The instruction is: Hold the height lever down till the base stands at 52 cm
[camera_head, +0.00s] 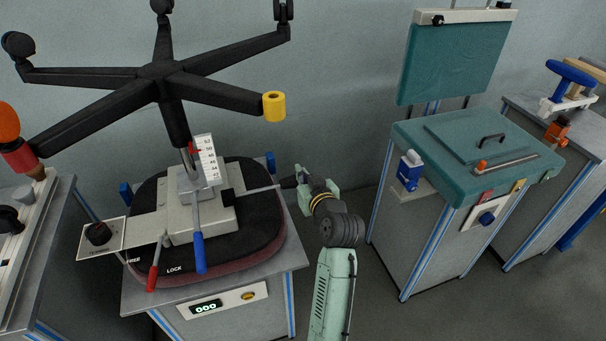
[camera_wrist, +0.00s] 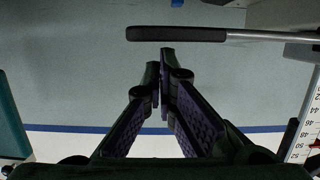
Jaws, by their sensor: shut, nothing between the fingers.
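The upturned chair's five-armed black base (camera_head: 158,70) stands on its column above the padded seat (camera_head: 262,237). A white scale (camera_head: 208,158), with marks from the mid forties to 52, stands beside the column, with a red pointer near its upper part; I cannot read the exact height. A lever with a metal rod (camera_head: 258,189) sticks out right of the mechanism; its black grip (camera_wrist: 176,34) shows in the wrist view. My gripper (camera_wrist: 163,55) is shut and empty, its tips beside that grip; I cannot tell whether they touch. The scale also shows at the wrist view's right edge (camera_wrist: 301,140).
A red-handled lever (camera_head: 153,278) and a blue-handled lever (camera_head: 200,253) hang at the front, near FREE and LOCK labels. The stand's green display (camera_head: 206,307) reads 000. A teal-topped cabinet (camera_head: 465,150) stands to the right, and a bench (camera_head: 25,240) to the left.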

